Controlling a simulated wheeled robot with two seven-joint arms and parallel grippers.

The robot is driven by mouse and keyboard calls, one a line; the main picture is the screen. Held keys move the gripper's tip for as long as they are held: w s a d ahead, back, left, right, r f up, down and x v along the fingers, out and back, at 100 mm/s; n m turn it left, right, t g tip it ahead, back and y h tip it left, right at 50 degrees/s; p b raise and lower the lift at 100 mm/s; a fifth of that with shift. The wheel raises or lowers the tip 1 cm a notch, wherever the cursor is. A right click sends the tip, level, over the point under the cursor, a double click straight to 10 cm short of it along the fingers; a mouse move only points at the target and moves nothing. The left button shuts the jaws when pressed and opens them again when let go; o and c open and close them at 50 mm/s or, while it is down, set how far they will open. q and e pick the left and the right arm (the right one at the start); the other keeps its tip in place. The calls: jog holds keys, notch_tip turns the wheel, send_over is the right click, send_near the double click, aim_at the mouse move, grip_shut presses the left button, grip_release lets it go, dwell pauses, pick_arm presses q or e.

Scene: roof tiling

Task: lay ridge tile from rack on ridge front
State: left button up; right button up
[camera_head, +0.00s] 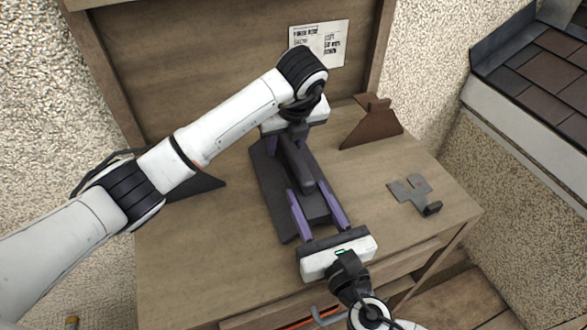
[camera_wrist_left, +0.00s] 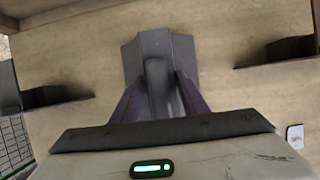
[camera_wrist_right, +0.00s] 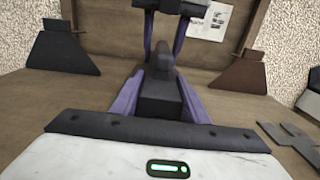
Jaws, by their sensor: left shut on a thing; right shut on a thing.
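A long dark grey ridge tile (camera_head: 268,195) with a raised rounded middle lies lengthwise over the wooden bench. It also shows in the left wrist view (camera_wrist_left: 150,48) and the right wrist view (camera_wrist_right: 160,85). My left gripper (camera_head: 290,142) is shut on its far end, with purple fingers on both sides of the raised part. My right gripper (camera_head: 308,188) is shut on its near end in the same way. Whether the tile touches the bench or hangs just above it, I cannot tell. The roof (camera_head: 545,75) at the right has brown tiles and a dark edge.
The bench (camera_head: 190,260) has a tall backboard with a paper sheet (camera_head: 320,42). A brown wedge-shaped piece (camera_head: 370,128) stands right of the tile, a dark one (camera_head: 203,183) left. A flat grey metal piece (camera_head: 412,192) lies at the right. The front left is clear.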

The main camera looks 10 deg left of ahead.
pick_arm(q)
grip_shut()
pick_arm(e)
grip_shut()
pick_arm(q)
jog(key=shift+w+r, duration=0.1)
jog(key=shift+r, duration=0.15)
pick_arm(e)
jog(key=shift+w+r, duration=0.1)
jog(key=shift+r, duration=0.1)
